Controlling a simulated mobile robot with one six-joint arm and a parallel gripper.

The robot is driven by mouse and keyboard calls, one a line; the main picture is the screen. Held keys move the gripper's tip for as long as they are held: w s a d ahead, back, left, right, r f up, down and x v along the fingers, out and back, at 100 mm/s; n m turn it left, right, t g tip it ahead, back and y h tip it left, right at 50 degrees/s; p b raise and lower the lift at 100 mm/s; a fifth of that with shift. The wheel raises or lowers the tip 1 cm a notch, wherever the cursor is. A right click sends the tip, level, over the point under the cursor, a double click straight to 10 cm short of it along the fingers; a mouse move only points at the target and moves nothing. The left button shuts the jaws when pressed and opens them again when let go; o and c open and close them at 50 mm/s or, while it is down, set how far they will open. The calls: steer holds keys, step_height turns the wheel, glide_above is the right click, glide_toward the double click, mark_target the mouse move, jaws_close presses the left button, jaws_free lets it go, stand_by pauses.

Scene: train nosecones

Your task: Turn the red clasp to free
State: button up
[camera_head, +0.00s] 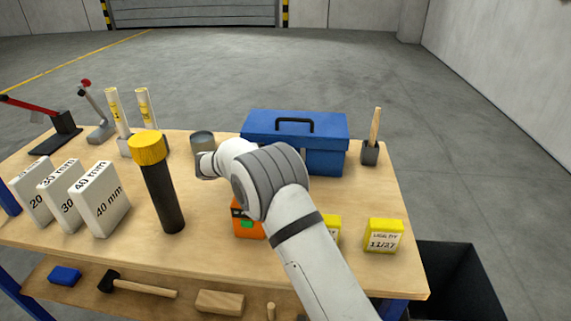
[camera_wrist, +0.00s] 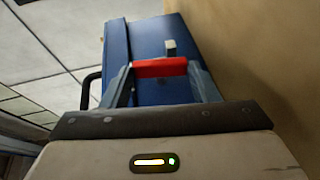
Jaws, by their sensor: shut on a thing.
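In the wrist view the red clasp (camera_wrist: 160,68) is a short red bar lying across between the two fingertips of my gripper (camera_wrist: 160,75). The fingers are shut on it, one at each end. Behind it is the blue toolbox (camera_wrist: 118,45), with a small grey piece just beyond the clasp. In the head view the blue toolbox (camera_head: 325,162) stands at the back of the bench, lid down, with a black handle on top.
An orange box (camera_head: 245,222) and yellow labelled blocks (camera_head: 384,236) stand near my arm. A black cylinder with a yellow cap (camera_head: 163,185) and white size blocks (camera_head: 100,199) stand left. A dark bin (camera_head: 458,285) is right of the bench.

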steer(key=shift+f+n+t+h, duration=0.3)
steer(key=shift+h, duration=0.4)
steer(key=o, duration=1)
steer(key=shift+b, duration=0.3)
steer(key=v, duration=0.7)
steer(key=shift+s+a+f, duration=0.1)
steer(key=shift+a, duration=0.2)
